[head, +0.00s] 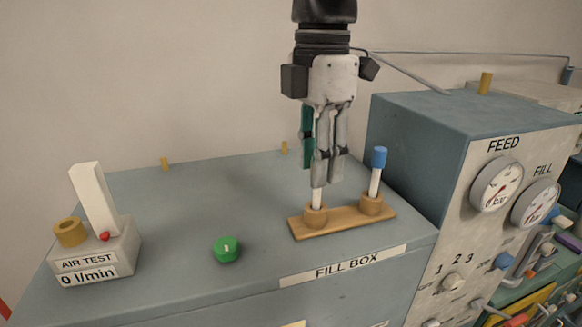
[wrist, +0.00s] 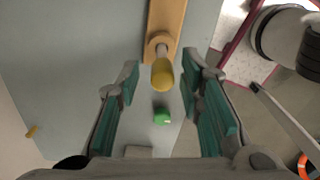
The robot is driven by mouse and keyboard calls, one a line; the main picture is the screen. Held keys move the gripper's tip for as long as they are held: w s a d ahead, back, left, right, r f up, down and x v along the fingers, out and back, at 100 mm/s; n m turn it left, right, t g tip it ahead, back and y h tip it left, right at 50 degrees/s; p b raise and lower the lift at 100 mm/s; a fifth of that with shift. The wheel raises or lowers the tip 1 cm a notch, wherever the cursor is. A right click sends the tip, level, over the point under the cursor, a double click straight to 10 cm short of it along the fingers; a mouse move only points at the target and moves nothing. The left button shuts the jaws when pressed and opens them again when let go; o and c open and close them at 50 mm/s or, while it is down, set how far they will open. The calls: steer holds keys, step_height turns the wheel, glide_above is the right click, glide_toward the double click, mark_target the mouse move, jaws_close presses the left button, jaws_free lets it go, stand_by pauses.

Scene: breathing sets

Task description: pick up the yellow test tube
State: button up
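The yellow test tube shows in the wrist view by its yellow cap (wrist: 162,76), between my fingertips with gaps on both sides. In the head view its white tube (head: 316,198) stands upright in the left cup of a wooden rack (head: 343,222), and its cap is hidden behind my fingers. My gripper (head: 328,172) points down over that cup. It is open and empty, with its teal-padded fingers (wrist: 160,74) apart on either side of the cap.
A blue-capped tube (head: 378,165) stands in the rack's right cup, close to my gripper. A green round piece (head: 226,249) and an air test block (head: 97,252) are on the box top (head: 190,205) to the left. A taller gauge cabinet (head: 465,130) rises at right.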

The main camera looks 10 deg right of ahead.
mark_target(317, 192)
steer(key=shift+d+f+p, duration=0.15)
steer(key=shift+f+p, duration=0.2)
steer(key=shift+f, duration=1.55)
jaws_close()
steer(key=shift+r, duration=0.1)
